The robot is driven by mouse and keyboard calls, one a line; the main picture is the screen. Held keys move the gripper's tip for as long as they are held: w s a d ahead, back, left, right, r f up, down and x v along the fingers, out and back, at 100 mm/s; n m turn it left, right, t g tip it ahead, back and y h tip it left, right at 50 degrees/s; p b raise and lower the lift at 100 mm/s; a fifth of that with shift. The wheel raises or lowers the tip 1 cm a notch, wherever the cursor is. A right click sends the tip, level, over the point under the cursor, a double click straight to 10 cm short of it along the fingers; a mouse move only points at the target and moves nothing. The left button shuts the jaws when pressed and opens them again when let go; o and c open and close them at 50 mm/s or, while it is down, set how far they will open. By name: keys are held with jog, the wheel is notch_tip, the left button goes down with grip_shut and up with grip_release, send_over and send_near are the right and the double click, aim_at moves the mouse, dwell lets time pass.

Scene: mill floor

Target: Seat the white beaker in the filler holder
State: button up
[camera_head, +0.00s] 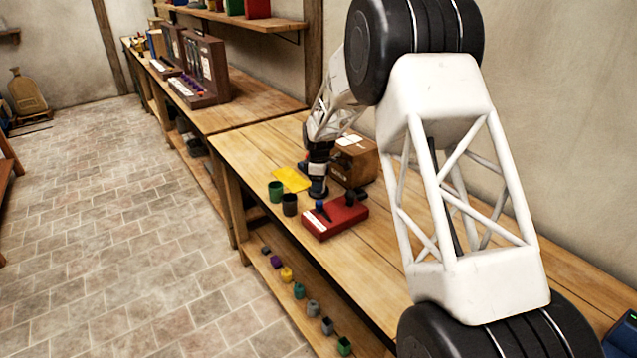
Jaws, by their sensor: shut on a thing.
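My gripper (317,189) points down at the workbench, small and far off, between the yellow sheet and the brown box. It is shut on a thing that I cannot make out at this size. I cannot pick out a white beaker. A red block-like unit (342,222) with a pale label on its front and dark parts on top stands just in front of the gripper, to its right. I cannot tell whether it is the filler holder. A green cup (275,192) and a dark grey cup (289,205) stand upright left of the gripper.
A yellow sheet (289,179) lies behind the cups. A brown box (354,162) stands close behind the gripper on the right. Several small coloured pots line the lower shelf (270,276). Dark red panels (203,68) stand on the far bench. The near bench top is mostly clear.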

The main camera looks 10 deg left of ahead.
jog(key=shift+f, duration=0.45)
jog(key=o, duration=0.7)
jog(key=shift+r, duration=0.15)
notch_tip(320, 180, up, 11)
dwell(1.4)
dwell(0.6)
